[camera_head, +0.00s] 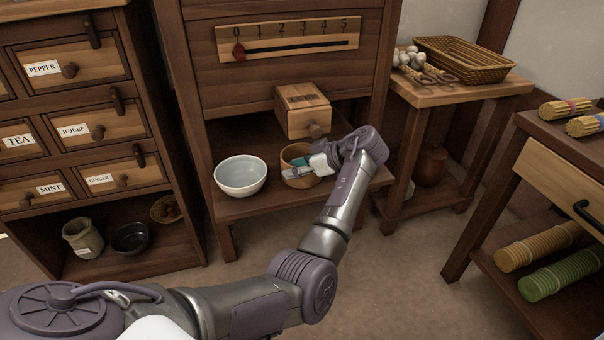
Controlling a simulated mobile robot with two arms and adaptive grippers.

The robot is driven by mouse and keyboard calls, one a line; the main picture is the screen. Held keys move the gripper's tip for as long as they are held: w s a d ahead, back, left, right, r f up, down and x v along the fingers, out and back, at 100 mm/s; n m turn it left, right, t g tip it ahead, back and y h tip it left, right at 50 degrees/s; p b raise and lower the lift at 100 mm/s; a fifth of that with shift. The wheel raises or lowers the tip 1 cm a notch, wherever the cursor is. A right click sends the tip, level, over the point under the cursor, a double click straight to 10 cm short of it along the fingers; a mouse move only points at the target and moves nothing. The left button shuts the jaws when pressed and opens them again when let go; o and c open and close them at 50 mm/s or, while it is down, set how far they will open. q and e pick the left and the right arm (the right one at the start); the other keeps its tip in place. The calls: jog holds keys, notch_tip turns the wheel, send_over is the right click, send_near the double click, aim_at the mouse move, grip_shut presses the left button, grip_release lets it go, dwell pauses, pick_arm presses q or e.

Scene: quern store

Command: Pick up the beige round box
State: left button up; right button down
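The beige round box (303,183) is a tan, round container on the low shelf of the wooden stand, just right of a pale bowl (240,178). My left gripper (292,171) reaches in from the right side of the box, and its fingers lie across the box's top and front. The fingers hide part of the box. The frame does not show clearly whether they are apart, closed, or touching it. The box appears to rest on the shelf. My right gripper is not in view.
A small wooden drawer (302,110) juts out above the box. A labelled drawer cabinet (75,135) stands at the left. A side table (450,95) with a wicker basket (462,60) is at the right. Open floor (390,270) lies in front.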

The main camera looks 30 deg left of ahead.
pick_arm(q)
jog(key=shift+c, duration=0.2)
grip_shut()
jog(key=shift+a+r, duration=0.1)
jog(key=shift+a, duration=0.05)
dwell(0.3)
